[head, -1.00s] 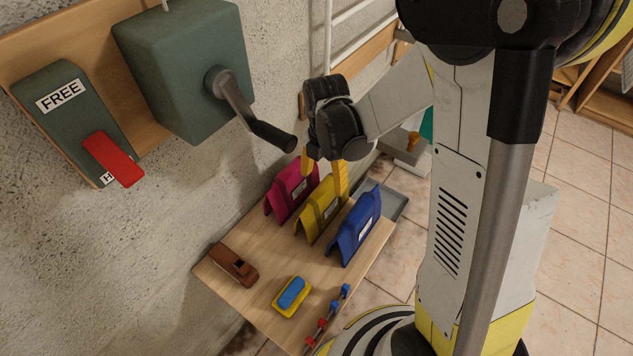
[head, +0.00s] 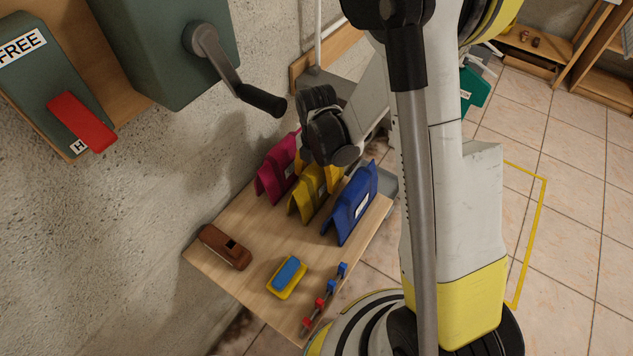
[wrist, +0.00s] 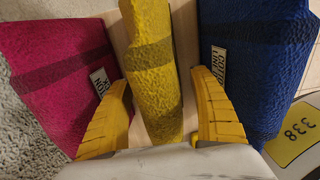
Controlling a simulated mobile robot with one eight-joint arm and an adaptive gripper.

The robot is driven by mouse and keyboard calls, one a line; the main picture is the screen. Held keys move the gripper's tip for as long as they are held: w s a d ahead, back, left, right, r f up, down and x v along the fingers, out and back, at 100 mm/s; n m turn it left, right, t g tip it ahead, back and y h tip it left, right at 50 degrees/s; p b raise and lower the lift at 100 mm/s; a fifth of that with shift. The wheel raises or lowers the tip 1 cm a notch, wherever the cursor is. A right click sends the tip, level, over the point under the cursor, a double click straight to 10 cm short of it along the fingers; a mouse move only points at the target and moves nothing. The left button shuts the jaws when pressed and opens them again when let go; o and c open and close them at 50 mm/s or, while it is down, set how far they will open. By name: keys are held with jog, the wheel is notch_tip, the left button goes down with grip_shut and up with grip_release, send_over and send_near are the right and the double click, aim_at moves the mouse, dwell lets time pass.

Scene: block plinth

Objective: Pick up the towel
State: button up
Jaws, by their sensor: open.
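Three towels hang folded like tents in a row on the wooden top: a magenta towel (head: 276,174), a yellow towel (head: 306,200) and a blue towel (head: 352,205). In the wrist view the yellow towel (wrist: 155,75) stands between the two yellow fingers of my gripper (wrist: 162,80). The fingers are apart, one on each side of it, with gaps showing. The left finger is close to the magenta towel (wrist: 50,70), the right one close to the blue towel (wrist: 250,65).
On the wooden top (head: 245,265) lie a brown block-like tool (head: 224,247), a blue-and-yellow block (head: 287,275) and small red and blue pieces (head: 322,300). A crank handle (head: 262,100) juts from a green box near my gripper. A red lever (head: 82,122) is at left.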

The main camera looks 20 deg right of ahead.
jog(key=c, duration=1.5)
jog(key=shift+o, duration=0.2)
